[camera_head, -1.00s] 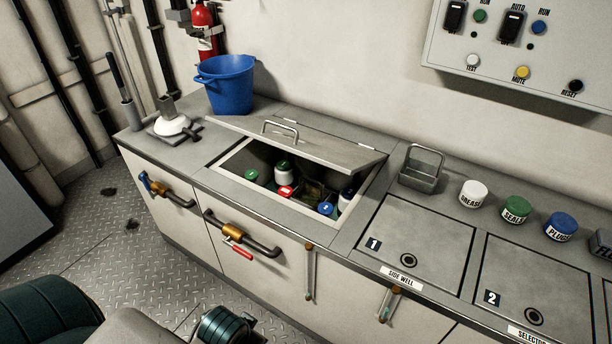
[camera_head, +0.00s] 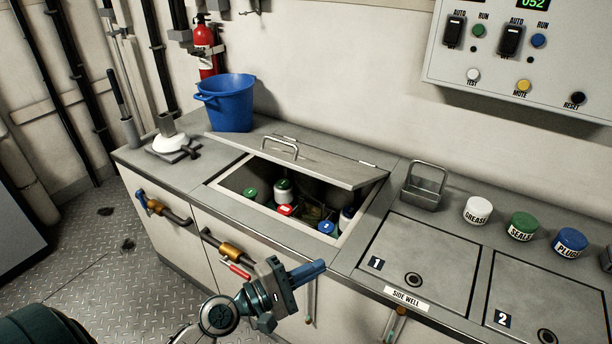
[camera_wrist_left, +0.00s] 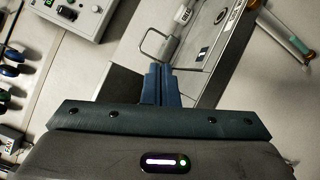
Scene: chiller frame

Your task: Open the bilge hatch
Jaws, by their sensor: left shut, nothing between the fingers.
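The bilge hatch lid (camera_head: 310,164) is a grey metal panel with a bar handle (camera_head: 282,149). It is hinged at the back and tilted partly up over the well. The well opening (camera_head: 218,189) shows several jars and cans inside. My left gripper (camera_head: 316,270) is shut and empty, in front of the counter's front face and below the well. My right gripper is not in view.
A blue bucket (camera_head: 228,104) stands behind the lid at left. A metal caddy (camera_head: 423,186) and several jars, including a white one (camera_head: 478,210), stand at right. Cabinet pipe handles (camera_head: 228,248) stick out at the front. Side well lid 1 (camera_head: 420,258) is flat and clear.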

